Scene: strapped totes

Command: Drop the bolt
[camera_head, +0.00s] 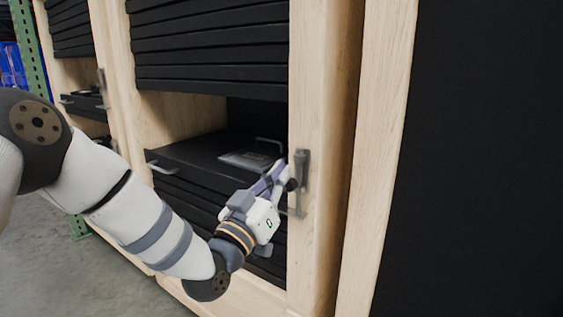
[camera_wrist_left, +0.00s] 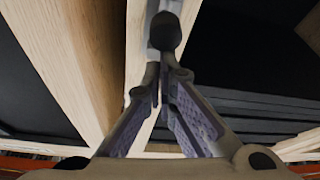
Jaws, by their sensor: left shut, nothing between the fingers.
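The bolt (camera_head: 303,165) is a grey metal upright piece on the pale wooden post at the right side of the open cabinet. In the left wrist view, a grey metal part with a dark rounded knob (camera_wrist_left: 166,32) stands just beyond my fingertips. My left gripper (camera_head: 287,177) reaches in from the left, its fingertips at the left side of the bolt. It is shut with nothing between the fingers, also in the left wrist view (camera_wrist_left: 164,78). I cannot tell whether the fingertips touch the bolt. My right gripper is not in view.
Black slatted shutters (camera_head: 210,45) hang above the cabinet opening. Inside, a black lid (camera_head: 205,150) carries a grey plate and a wire handle. A black panel (camera_head: 475,150) fills the right. A green rack post (camera_head: 30,50) and blue bins stand at far left.

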